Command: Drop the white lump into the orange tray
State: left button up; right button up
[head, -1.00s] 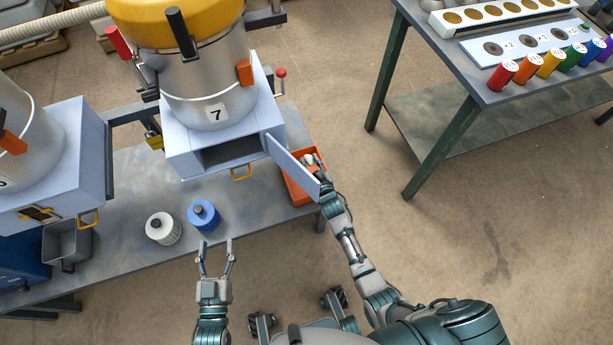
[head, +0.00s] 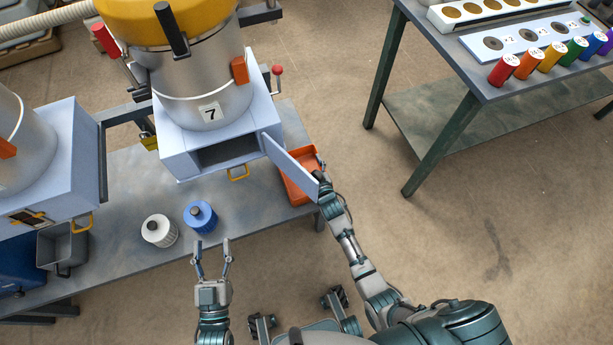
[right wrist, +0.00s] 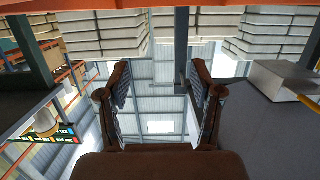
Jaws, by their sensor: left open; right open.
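The orange tray (head: 292,188) sits at the right end of the grey table, partly hidden by the open pale door (head: 290,165). My right gripper (head: 320,163) is at the tray's right side, mostly hidden behind the door and its own wrist. In the right wrist view its two brown fingers (right wrist: 160,85) are spread apart with nothing between them. I do not see the white lump in either current view; part of the tray's inside is hidden. My left gripper (head: 212,248) is open and empty in front of the table.
Machine 7 (head: 209,113) stands behind the open door, with an open dark compartment (head: 228,150). A second table (head: 480,80) with coloured spools is at the upper right.

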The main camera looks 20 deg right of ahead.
jog(key=shift+s, duration=0.1)
jog(key=s+r, duration=0.2)
jog(key=s, duration=0.9)
jog(key=shift+s+d+r, duration=0.15)
jog(key=shift+s+d, duration=0.05)
jog(key=shift+s, duration=0.05)
